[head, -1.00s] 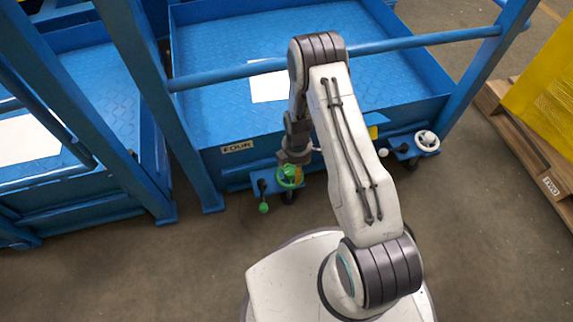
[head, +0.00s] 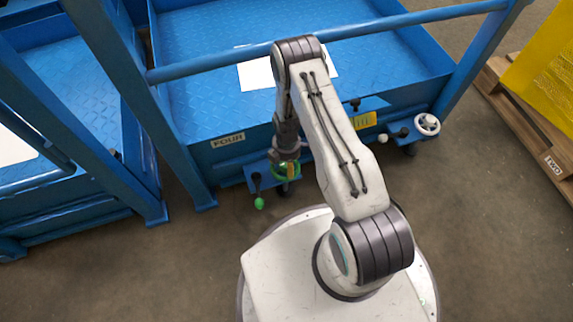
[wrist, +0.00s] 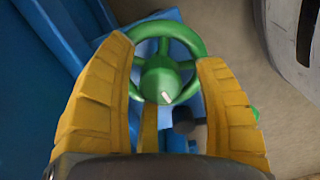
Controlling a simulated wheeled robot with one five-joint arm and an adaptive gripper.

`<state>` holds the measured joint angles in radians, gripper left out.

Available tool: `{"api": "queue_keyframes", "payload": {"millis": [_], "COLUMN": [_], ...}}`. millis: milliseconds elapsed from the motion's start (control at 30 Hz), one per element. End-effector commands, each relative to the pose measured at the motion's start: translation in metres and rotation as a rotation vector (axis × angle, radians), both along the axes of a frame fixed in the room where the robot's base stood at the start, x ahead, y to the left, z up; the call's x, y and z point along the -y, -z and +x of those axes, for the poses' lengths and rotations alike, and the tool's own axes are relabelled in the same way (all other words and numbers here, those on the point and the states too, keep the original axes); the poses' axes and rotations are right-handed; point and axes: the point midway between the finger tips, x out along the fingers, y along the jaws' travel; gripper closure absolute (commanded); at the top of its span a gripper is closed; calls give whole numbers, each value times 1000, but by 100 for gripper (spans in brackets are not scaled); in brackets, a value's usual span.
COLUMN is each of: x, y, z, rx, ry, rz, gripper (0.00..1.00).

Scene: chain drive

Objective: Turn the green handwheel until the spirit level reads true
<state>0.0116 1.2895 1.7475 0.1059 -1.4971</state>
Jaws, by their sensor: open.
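The green handwheel (head: 275,174) sits low on the front of the blue cart, partly hidden by my gripper (head: 289,165). In the wrist view the handwheel (wrist: 161,82) faces me, with spokes and a hub bearing a pale mark. My gripper (wrist: 164,52) is open, with one yellow finger on either side of the hub, overlapping the rim. I cannot tell whether the fingers touch it. A yellow plate with dark marks (head: 365,120) is on the cart's front, right of my arm; I cannot tell if it is the spirit level.
A green-knobbed lever (head: 259,203) hangs left of the wheel. A white handwheel (head: 427,124) and a white knob (head: 383,139) are at the cart's right. A FOUR label (head: 228,140) marks the cart (head: 190,70). A wooden pallet (head: 520,118) lies at right.

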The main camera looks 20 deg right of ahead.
Motion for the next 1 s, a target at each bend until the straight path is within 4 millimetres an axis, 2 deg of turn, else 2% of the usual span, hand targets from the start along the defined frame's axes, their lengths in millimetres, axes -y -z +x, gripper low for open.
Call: {"api": "queue_keyframes", "payload": {"millis": [400,433,1000], "x": [0,0,1], "y": [6,6,6], "z": [1,1,0], "rx": [2,2,-1], "ry": [0,0,2], "rz": [0,0,0], "gripper": [36,34,85]}}
